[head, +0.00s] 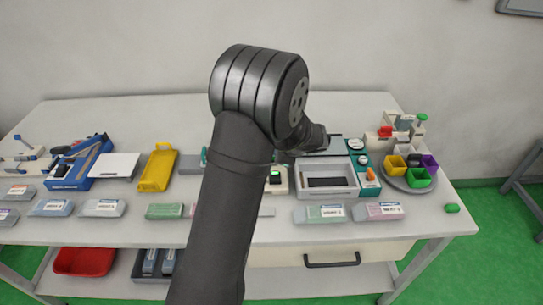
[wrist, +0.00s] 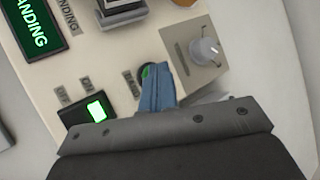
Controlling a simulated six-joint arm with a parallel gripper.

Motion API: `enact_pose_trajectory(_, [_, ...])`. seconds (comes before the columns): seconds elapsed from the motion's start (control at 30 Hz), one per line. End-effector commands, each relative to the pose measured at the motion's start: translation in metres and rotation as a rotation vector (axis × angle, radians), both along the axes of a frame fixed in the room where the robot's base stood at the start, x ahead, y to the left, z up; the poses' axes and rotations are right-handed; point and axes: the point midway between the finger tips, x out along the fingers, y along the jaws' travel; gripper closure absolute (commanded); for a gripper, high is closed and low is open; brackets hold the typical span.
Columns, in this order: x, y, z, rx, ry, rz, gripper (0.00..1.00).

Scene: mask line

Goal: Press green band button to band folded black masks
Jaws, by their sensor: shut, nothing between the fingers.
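In the wrist view, my gripper (wrist: 157,72) is shut and empty, its blue fingers close together. Its tips are right beside a round green button (wrist: 144,73) in a dark ring on the cream banding machine (wrist: 110,55). The fingers cover part of the button; I cannot tell whether they touch or press it. A lit green rocker switch (wrist: 97,110) is below left, and a green-lettered display (wrist: 32,25) is at upper left. In the head view, my arm hides the gripper and most of the machine (head: 277,180). Black masks are not clearly identifiable.
A grey knob (wrist: 205,51) on a raised plate stands just right of the fingers. In the head view, a grey tray (head: 297,190) with a dark slab is right of the machine. A yellow tray (head: 158,170) stands left. Several labelled packs line the table's front.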

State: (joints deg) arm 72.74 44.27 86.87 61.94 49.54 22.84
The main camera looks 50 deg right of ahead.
Motion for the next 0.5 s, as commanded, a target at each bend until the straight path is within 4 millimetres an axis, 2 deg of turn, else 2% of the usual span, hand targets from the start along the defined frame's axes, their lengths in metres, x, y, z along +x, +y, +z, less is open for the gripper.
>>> enact_pose_trajectory(0.5, [0.000,0.000,0.017,0.000,0.000,0.000,1.00])
